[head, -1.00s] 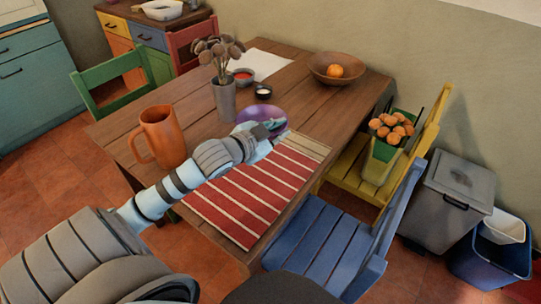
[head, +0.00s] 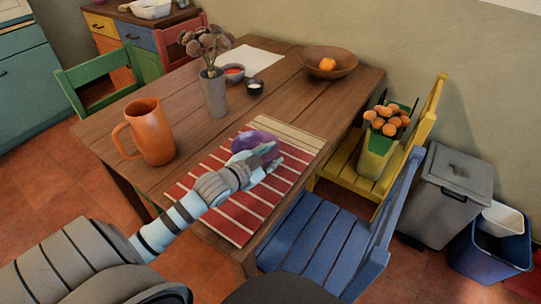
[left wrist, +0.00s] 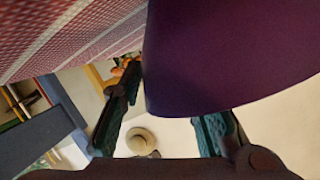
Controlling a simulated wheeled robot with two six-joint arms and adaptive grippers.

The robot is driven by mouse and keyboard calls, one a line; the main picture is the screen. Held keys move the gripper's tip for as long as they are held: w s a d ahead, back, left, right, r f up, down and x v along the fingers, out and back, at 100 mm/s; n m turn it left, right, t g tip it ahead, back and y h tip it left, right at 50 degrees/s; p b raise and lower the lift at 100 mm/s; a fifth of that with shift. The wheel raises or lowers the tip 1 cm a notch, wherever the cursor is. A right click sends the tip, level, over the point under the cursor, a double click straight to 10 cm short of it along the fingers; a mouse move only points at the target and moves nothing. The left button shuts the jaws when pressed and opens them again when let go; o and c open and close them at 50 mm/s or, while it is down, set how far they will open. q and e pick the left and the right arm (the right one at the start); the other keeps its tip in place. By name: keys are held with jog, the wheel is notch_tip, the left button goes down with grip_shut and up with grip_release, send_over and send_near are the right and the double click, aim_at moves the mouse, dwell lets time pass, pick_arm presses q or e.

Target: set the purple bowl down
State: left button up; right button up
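The purple bowl (head: 250,141) is at the far part of the red striped mat (head: 222,203) on the table in the head view. My left gripper (head: 270,157) is at its near right side, hiding part of it. In the left wrist view the bowl (left wrist: 235,55) fills the upper right, very close. The left gripper's fingers (left wrist: 165,115) lie on either side of its edge and hold it; the bowl covers one fingertip. I cannot tell whether the bowl touches the mat. My right gripper is not in view.
An orange mug (head: 151,132) stands left of the mat. A grey vase (head: 213,94), a small red-filled bowl (head: 233,73) and a small dark cup (head: 254,88) stand behind. A wooden bowl (head: 345,67) sits far right. Chairs flank the table; bare wood lies between mug and mat.

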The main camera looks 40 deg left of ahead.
pick_arm(q)
jog(key=shift+r, duration=0.1)
jog(key=shift+s+r, duration=0.1)
jog(key=shift+s, duration=0.1)
jog(key=p+v, duration=0.6)
jog(key=v, duration=0.5)
jog(key=shift+r+p, duration=0.1)
jog(key=shift+p, duration=0.3)
jog(key=shift+s, duration=0.3)
